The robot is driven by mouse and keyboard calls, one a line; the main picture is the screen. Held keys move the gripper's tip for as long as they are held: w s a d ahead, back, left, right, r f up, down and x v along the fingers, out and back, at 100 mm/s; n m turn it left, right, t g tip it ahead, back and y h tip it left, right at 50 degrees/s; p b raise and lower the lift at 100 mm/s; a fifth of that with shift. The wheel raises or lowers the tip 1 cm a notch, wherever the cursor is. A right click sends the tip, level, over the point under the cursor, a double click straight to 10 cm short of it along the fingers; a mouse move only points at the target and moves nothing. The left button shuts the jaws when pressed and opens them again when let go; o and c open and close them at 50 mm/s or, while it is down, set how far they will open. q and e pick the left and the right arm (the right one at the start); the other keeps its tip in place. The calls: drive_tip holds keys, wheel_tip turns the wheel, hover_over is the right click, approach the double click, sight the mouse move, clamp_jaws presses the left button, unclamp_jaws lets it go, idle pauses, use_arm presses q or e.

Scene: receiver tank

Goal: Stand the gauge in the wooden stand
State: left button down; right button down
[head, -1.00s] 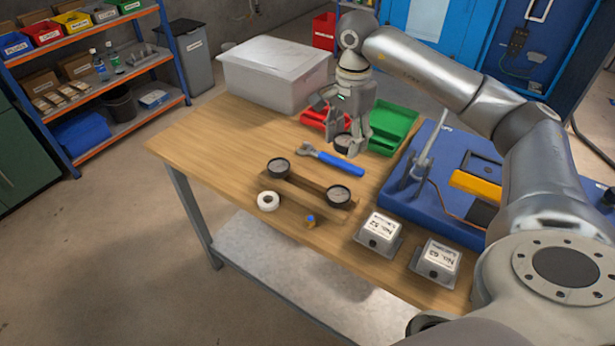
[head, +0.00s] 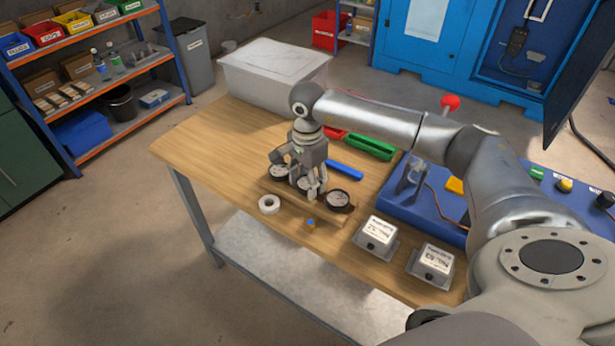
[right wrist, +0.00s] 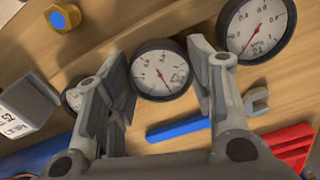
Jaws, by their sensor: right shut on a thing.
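My right gripper (head: 308,188) is shut on a round dial gauge (right wrist: 160,70) with a white face, dark rim and red needle. In the head view the held gauge (head: 305,183) is over the middle of the wooden stand (head: 322,210), between two similar gauges at its ends, the left gauge (head: 280,172) and the right gauge (head: 338,199). Those two also show in the right wrist view, one large (right wrist: 257,26) and one partly behind a finger (right wrist: 73,99). The held gauge's underside is hidden, so I cannot tell whether it touches the stand. My left gripper is out of view.
A white ring (head: 269,204) and a small blue-tipped brass piece (head: 310,223) lie in front. A blue-handled wrench (head: 345,170) and green tray (head: 370,148) lie behind. Two labelled boxes (head: 376,232) (head: 432,262) and a blue unit (head: 440,205) stand right. The table's left side is clear.

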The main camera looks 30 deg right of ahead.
sight(307, 182)
drive_tip(key=shift+f, duration=0.2)
drive_tip(key=c, duration=0.9)
unclamp_jaws()
drive_tip(key=shift+r, duration=0.1)
drive_tip(key=shift+r, duration=0.1)
drive_tip(key=shift+r, duration=0.2)
wheel_tip(307, 182, up, 12)
drive_tip(key=shift+f+b, duration=0.1)
drive_tip(key=shift+b, duration=0.75)
